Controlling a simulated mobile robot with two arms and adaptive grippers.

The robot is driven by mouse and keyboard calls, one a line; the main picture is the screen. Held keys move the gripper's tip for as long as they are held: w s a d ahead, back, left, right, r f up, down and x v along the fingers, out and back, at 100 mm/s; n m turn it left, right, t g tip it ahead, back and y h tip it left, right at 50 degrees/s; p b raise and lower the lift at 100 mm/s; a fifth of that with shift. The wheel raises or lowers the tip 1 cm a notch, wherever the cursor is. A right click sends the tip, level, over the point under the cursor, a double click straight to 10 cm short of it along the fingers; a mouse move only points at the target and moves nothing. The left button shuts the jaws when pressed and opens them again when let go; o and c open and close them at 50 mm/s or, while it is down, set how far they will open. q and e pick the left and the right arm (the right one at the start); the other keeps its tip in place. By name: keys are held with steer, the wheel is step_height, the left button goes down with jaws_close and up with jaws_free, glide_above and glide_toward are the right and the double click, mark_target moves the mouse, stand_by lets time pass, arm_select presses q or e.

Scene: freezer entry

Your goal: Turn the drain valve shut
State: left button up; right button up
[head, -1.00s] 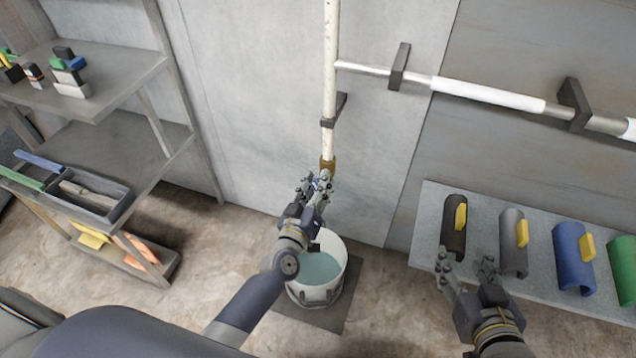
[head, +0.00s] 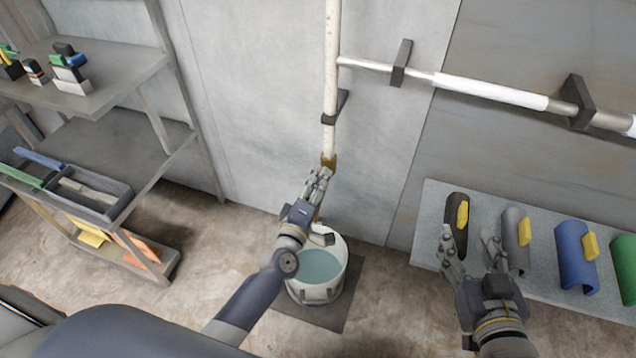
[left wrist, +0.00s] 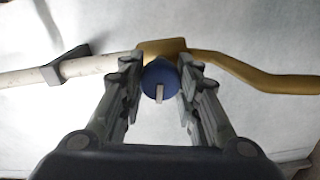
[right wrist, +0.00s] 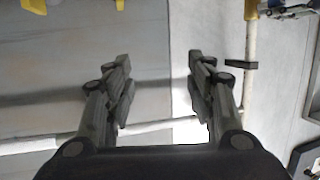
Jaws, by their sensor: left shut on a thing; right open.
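The drain valve is a brass fitting (head: 328,161) at the lower end of the white vertical pipe. In the left wrist view its brass body (left wrist: 162,46) carries a round blue knob (left wrist: 161,78) with a short grey tab. A bent brass spout (left wrist: 270,80) runs off to the right there. My left gripper (head: 322,172) is shut on the blue knob, with one finger on each side; the fingers hide the knob in the head view. My right gripper (head: 469,236) is open and empty, in front of the shelf with pipe covers.
A white bucket (head: 343,263) of water stands on a dark mat (head: 340,318) below the valve. Grey shelving (head: 115,70) is at left. A low shelf (head: 432,205) holds black, grey, blue and green pipe covers with yellow handles. A horizontal pipe (head: 490,93) crosses the wall.

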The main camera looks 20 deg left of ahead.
arm_select(q)
steer(key=shift+f+n, duration=0.1)
steer(key=shift+n, duration=1.1)
arm_select(e)
steer(key=shift+w+a+r+t, duration=0.2)
steer(key=shift+r+t, duration=0.15)
steer(key=shift+r, duration=0.25)
steer(key=shift+w+a+r+t, duration=0.15)
steer(key=shift+r+t, duration=0.2)
steer(key=shift+r, duration=0.2)
steer(key=shift+d, duration=0.1)
arm_select(q)
steer(key=o, duration=1)
steer(key=shift+o, duration=0.2)
steer(key=s, duration=1.2)
steer(key=shift+a, duration=0.25)
